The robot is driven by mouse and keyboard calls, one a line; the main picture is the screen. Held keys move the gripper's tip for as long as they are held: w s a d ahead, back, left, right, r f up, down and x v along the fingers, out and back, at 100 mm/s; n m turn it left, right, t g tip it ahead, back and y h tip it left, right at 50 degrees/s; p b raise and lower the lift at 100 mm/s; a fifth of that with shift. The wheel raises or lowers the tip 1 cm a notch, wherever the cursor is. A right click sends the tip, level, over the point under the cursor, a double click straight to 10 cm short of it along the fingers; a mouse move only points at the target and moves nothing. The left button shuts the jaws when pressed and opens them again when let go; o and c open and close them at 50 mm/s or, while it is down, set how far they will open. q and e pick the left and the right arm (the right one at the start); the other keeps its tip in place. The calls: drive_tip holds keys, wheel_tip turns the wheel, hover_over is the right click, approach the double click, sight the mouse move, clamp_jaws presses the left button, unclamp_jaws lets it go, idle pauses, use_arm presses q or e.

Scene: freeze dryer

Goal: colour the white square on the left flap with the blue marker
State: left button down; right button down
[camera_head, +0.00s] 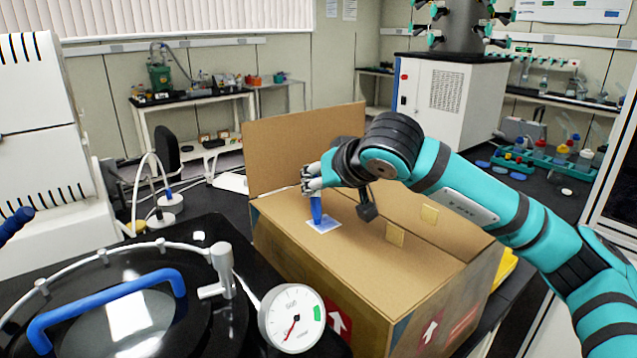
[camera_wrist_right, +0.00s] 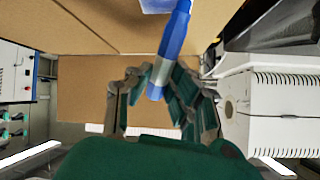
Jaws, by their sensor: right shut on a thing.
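The blue marker (camera_head: 317,210) is held upright, point down, in my right gripper (camera_head: 312,181). Its tip is at the white square (camera_head: 332,225) on the left flap (camera_head: 300,238) of the cardboard box; I cannot tell whether it touches. Blue shows on part of the square around the tip, with paler areas near the edges. In the right wrist view the marker (camera_wrist_right: 176,38) runs between the fingers of the right gripper (camera_wrist_right: 158,85), and a corner of the square (camera_wrist_right: 155,5) shows at the top edge. My left gripper is not in view.
A raised flap (camera_head: 300,148) stands at the back. A vessel lid with a blue handle (camera_head: 105,300) and a dial gauge (camera_head: 292,318) are at the front left, close to the box.

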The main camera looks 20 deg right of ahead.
drive_tip(key=shift+r+p, duration=2.15)
drive_tip(key=shift+r, duration=1.35)
